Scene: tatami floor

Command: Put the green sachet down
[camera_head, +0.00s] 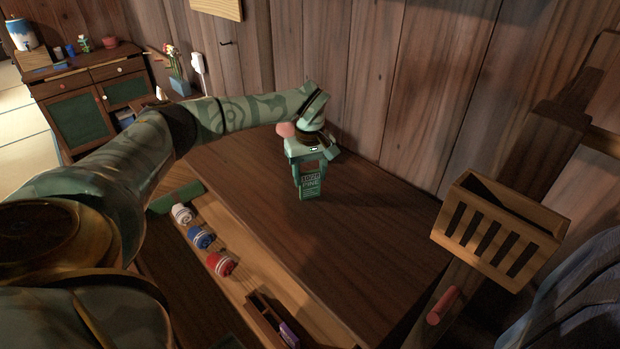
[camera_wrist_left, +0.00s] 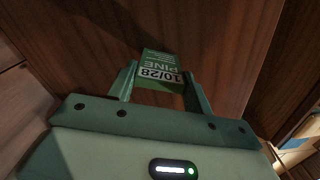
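In the left wrist view the sachet (camera_wrist_left: 160,66) also sits between the fingertips of my left gripper (camera_wrist_left: 160,88). I cannot tell whether its lower edge touches the tabletop. My right gripper is not in view.
White (camera_head: 182,213), blue (camera_head: 201,237) and red (camera_head: 220,264) rolls line a lower light wood ledge (camera_head: 255,262). A slatted wooden box (camera_head: 495,235) stands at the right. A plank wall (camera_head: 400,90) closes the back. The tabletop around the sachet is bare.

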